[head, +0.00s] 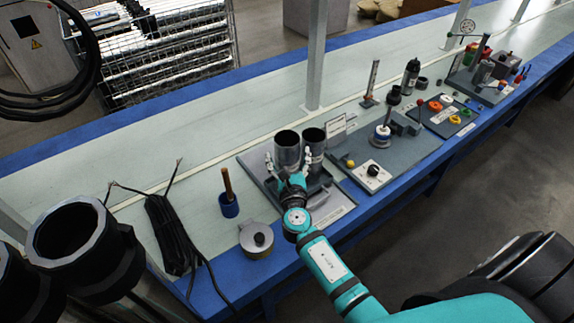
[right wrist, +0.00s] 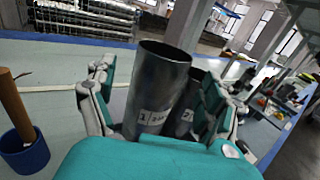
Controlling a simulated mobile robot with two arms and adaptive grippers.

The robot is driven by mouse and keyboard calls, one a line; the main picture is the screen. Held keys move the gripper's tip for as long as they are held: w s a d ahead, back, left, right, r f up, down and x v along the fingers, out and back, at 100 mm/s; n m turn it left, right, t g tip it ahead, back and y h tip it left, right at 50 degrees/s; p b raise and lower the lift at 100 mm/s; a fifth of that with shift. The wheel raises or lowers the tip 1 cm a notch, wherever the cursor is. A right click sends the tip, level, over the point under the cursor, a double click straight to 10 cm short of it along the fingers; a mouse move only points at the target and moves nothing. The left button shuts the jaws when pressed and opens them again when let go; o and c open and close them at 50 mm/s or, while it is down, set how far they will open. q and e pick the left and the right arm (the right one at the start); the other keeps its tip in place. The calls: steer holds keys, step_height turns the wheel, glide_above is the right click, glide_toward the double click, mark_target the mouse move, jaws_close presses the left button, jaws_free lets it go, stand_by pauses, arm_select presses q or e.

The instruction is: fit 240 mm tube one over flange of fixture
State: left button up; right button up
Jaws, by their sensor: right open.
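Tube one (head: 288,148) is a dark metal tube standing upright on a grey board (head: 250,163). In the right wrist view tube one (right wrist: 160,80) shows a white label with a 1. A second tube (head: 314,138) stands just right of it; its label (right wrist: 187,121) shows a 2. My right gripper (head: 291,164) is open, with its fingers on either side of tube one. I cannot tell whether they touch it. The tube's lower end is hidden behind the gripper. I cannot tell which part is the fixture's flange. My left gripper is not in view.
A blue cup with a brown rod (head: 229,200), a round grey metal part (head: 257,241) and a black cable bundle (head: 168,235) lie left of the board. Other boards with small parts (head: 410,160) line the bench to the right. A post (head: 316,60) rises behind.

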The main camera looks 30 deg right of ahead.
mark_target(286, 134)
steer(key=x, duration=0.6)
steer(key=shift+w+d+f, duration=0.1)
steer(key=shift+w+d, duration=0.1)
steer(key=shift+d, duration=0.1)
steer(key=shift+c, duration=0.8)
steer(key=c, duration=1.3)
